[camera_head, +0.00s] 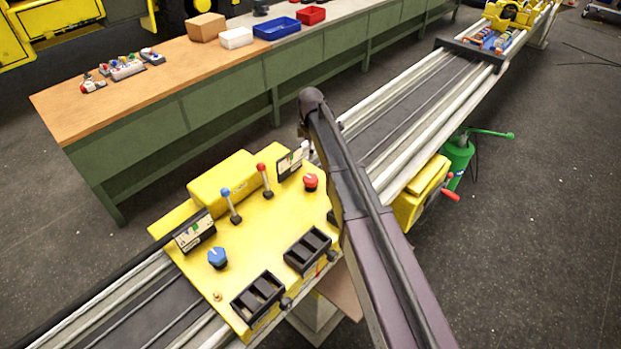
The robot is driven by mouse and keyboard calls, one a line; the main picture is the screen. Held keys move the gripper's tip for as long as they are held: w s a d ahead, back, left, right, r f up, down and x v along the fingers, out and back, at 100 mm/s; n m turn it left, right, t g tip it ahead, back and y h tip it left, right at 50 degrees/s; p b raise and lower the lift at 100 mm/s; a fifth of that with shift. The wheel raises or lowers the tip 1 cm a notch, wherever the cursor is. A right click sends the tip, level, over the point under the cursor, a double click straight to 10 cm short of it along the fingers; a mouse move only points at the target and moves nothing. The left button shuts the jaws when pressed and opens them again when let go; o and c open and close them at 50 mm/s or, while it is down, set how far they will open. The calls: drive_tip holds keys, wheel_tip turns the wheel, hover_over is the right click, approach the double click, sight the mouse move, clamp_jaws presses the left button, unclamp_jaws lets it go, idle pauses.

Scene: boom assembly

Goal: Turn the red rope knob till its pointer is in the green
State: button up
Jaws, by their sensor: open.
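The red rope knob (310,182) sits on the right part of the yellow control panel (265,250). A small dial plate with a pale face and some green (290,163) stands just behind it, to its left. Which way the knob's pointer faces is too small to tell. My arm runs from the bottom edge up past the right side of the panel, close to the right of the knob. My gripper is not visible; the arm hides whatever lies behind it.
The panel also bears a blue lever (231,205), a red lever (265,180), a blue knob (217,258), a second dial plate (194,232) and black slotted blocks (307,249). A wooden-topped bench (130,105) stands behind. Grey floor is open at right.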

sight(311, 178)
drive_tip(key=shift+f, duration=0.15)
idle(0.3)
wheel_tip(311, 178, down, 14)
drive_tip(key=b, duration=1.3)
drive_tip(key=shift+r+b, duration=0.25)
drive_tip(key=shift+b, duration=0.15)
drive_tip(key=c, duration=0.9)
